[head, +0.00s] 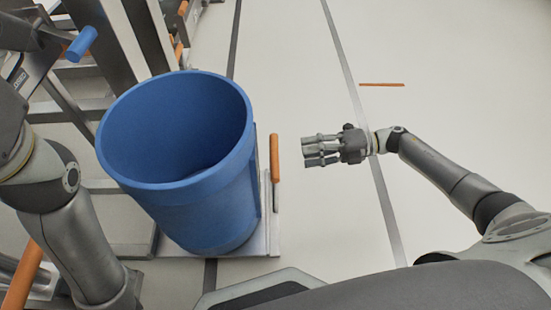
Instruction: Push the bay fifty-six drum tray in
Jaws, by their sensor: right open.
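A large blue drum (190,205), open at the top and empty as far as I can see, stands upright on a metal tray (259,243) left of centre. The tray's flat edge shows at the drum's right and front. An upright orange handle (275,158) is at the tray's right side. My right gripper (308,150) is open and empty, a short gap right of the handle, its fingers pointing left toward it. My left arm rises at the left edge. Dark parts at the top left (18,26) may be my left gripper; its fingers are unclear.
A metal rack (122,36) with a blue-tipped bar (82,43) and orange bars stands behind and left of the drum. An orange bar (22,276) is at the lower left. The pale floor at right is mostly clear, with dark lines and a thin orange strip (382,85).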

